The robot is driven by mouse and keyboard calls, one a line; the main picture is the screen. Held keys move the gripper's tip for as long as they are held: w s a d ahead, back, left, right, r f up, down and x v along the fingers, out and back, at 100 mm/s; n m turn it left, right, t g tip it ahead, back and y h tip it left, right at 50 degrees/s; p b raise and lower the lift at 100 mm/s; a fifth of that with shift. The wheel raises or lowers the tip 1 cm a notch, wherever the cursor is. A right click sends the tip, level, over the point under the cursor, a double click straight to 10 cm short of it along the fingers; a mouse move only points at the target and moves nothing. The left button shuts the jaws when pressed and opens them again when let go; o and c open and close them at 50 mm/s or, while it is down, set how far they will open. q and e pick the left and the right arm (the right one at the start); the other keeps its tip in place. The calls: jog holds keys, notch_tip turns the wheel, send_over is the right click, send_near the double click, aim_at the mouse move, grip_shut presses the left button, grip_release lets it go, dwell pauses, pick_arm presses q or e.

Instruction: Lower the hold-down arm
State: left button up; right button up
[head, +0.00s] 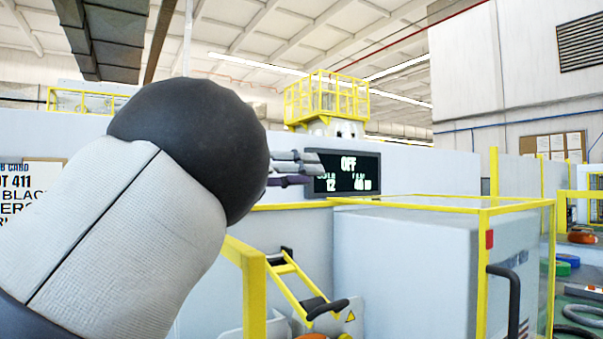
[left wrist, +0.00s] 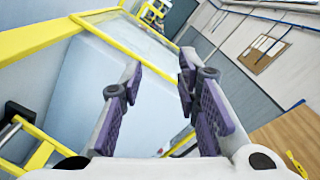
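The hold-down arm appears to be the yellow ladder-like frame (head: 292,285) with black ends, low in the middle of the head view. It slants down to the right, in front of the pale machine cabinet. Part of a similar yellow frame shows at the left edge of the left wrist view (left wrist: 38,150). My left gripper (head: 312,166) is above the arm and apart from it, partly hidden behind my own forearm. In the left wrist view its purple-padded fingers (left wrist: 160,85) are spread with nothing between them. My right gripper is in neither view.
A display (head: 347,173) reading OFF is just behind my left gripper. Yellow-edged clear guarding (head: 490,270) with a black handle (head: 505,300) encloses the cabinet at right. A yellow post (head: 248,285) stands left of the arm. A notice board (left wrist: 263,50) hangs on the far wall.

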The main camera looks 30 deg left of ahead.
pick_arm(q)
jog(key=v, duration=1.2)
